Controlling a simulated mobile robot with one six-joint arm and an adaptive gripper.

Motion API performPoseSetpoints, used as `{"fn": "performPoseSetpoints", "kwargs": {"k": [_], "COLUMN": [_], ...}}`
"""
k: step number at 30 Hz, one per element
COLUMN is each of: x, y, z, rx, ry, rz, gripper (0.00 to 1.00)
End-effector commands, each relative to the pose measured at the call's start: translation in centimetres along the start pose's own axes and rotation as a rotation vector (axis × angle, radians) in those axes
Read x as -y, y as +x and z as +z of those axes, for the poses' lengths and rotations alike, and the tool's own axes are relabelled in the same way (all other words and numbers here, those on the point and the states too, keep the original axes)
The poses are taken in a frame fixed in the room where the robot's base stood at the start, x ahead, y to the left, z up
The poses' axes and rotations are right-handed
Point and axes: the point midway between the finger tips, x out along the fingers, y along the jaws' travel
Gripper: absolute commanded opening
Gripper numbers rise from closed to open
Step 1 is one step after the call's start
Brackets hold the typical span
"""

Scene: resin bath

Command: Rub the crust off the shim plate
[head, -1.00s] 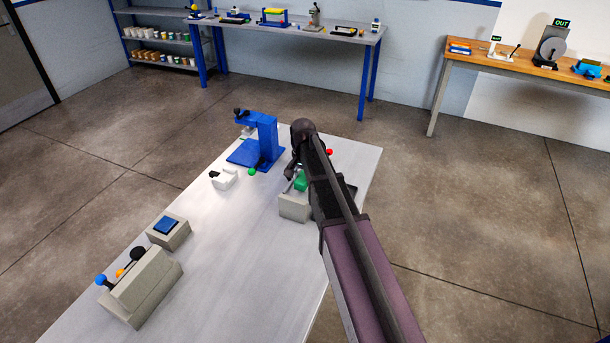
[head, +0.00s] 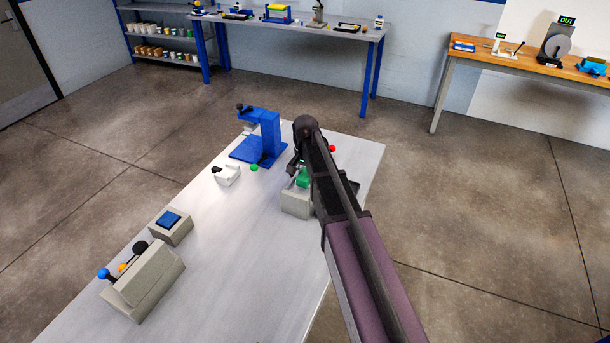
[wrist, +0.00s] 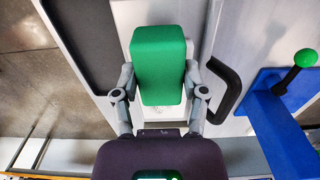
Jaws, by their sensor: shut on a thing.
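My gripper (wrist: 159,78) is shut on a green block (wrist: 159,60), with one grey finger on each side of it. The green block also shows in the head view (head: 303,178), low over a pale grey box (head: 296,204) at the table's right side. In the wrist view, a pale surface with faint grey marks (wrist: 157,113) shows just below the block. I cannot tell for sure if this is the shim plate or its crust. The block covers much of what lies under it, and I cannot tell if they touch.
A blue stand (head: 268,135) with a green knob (head: 254,168) is close by on the left. A black handle (wrist: 229,90) is beside the block. The table's middle is clear.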

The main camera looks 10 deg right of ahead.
Motion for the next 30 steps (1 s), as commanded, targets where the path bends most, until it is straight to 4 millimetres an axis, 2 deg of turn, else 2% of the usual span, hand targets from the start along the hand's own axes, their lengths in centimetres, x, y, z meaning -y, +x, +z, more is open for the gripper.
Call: {"fn": "performPoseSetpoints", "kwargs": {"k": [15, 30], "x": [0.0, 0.0], "y": [-0.2, -0.2], "z": [-3.2, -3.5], "rx": [-0.002, -0.002], "ry": [0.002, 0.001], "rz": [0.0, 0.0], "gripper": [0.18, 0.18]}}
